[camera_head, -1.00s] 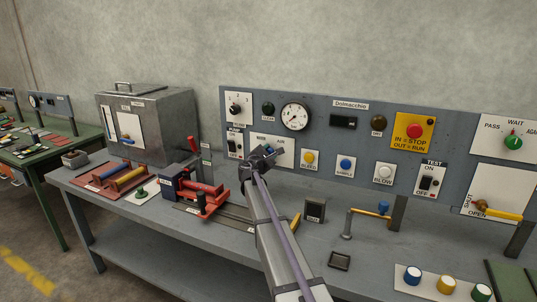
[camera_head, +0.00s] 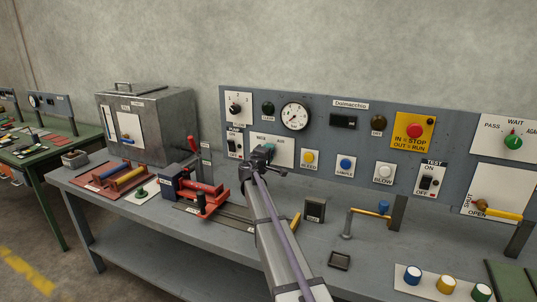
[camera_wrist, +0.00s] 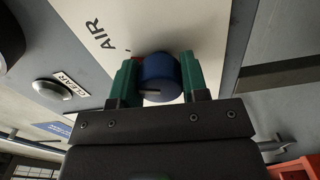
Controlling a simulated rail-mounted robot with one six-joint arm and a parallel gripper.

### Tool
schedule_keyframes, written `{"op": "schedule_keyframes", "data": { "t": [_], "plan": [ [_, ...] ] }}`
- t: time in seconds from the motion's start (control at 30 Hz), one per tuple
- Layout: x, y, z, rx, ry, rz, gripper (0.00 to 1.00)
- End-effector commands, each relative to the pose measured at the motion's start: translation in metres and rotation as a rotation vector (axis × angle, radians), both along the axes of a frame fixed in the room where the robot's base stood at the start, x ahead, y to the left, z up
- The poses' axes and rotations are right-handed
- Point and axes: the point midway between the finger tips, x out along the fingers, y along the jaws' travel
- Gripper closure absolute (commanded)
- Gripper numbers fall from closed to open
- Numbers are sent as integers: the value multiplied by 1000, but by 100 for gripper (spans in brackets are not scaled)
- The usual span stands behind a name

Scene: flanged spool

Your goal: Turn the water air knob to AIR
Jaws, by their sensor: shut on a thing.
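The water air knob is a round blue knob (camera_wrist: 162,72) on a white plate (camera_wrist: 190,22). My gripper (camera_wrist: 160,80) is shut on it, with a green fingertip on each side. The plate reads AIR to the left of the knob in the wrist view. A dark line on the knob's face points left in that view, and a bit of red shows by its upper left edge. In the head view my gripper (camera_head: 262,154) is at the white plate (camera_head: 285,155) on the grey panel and covers most of the knob.
A bleed button (camera_head: 309,157) sits right of the plate, and a pump switch (camera_head: 233,144) sits left. A gauge (camera_head: 295,116) is above. A red clamp-like fixture (camera_head: 205,193) stands on the bench below left.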

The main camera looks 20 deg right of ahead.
Motion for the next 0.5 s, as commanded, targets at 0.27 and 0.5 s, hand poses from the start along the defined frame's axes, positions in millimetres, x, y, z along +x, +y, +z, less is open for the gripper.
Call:
{"op": "schedule_keyframes", "data": {
  "t": [0.27,0.5],
  "plan": [
    [0,0,0,121,-137,-1,83],
    [0,0,0,175,-198,-1,83]
  ]
}}
